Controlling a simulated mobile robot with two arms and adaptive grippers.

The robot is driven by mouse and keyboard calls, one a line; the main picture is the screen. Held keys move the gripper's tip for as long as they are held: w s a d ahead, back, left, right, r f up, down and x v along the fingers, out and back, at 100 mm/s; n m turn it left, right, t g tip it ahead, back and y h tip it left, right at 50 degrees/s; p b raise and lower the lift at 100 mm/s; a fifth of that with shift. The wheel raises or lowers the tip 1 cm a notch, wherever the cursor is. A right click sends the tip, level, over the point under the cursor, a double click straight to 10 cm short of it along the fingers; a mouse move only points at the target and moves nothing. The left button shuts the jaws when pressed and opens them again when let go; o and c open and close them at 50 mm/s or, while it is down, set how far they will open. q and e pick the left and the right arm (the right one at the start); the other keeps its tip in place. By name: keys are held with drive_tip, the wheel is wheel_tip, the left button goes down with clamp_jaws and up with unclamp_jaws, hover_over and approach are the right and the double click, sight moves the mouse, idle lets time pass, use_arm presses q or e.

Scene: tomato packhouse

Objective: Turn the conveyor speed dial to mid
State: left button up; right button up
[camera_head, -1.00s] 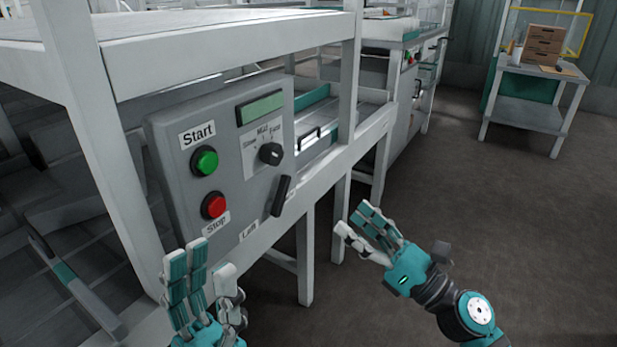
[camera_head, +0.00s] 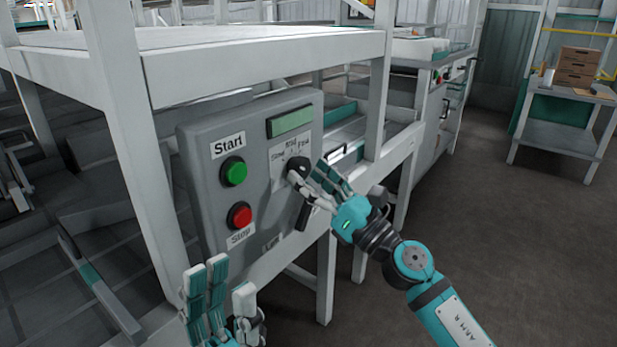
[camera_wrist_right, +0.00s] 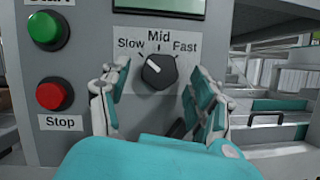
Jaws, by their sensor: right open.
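The conveyor speed dial (camera_head: 297,166) is a black round knob on the grey control panel (camera_head: 208,200). In the right wrist view the dial (camera_wrist_right: 159,71) sits below the labels Slow, Mid and Fast. In the head view my right gripper (camera_head: 310,180) partly covers the dial's label. My left gripper (camera_head: 224,288) is open and empty, low in front of the panel.
A green Start button (camera_head: 233,171) and a red Stop button (camera_head: 239,215) are left of the dial. A green display (camera_head: 291,121) is above it, and a black lever (camera_head: 303,214) is below. White frame posts (camera_head: 140,140) flank the panel. Open floor lies right.

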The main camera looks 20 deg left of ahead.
drive_tip(key=shift+w+a+r, duration=0.2)
drive_tip(key=shift+a, duration=0.25)
drive_tip(key=c, duration=1.2)
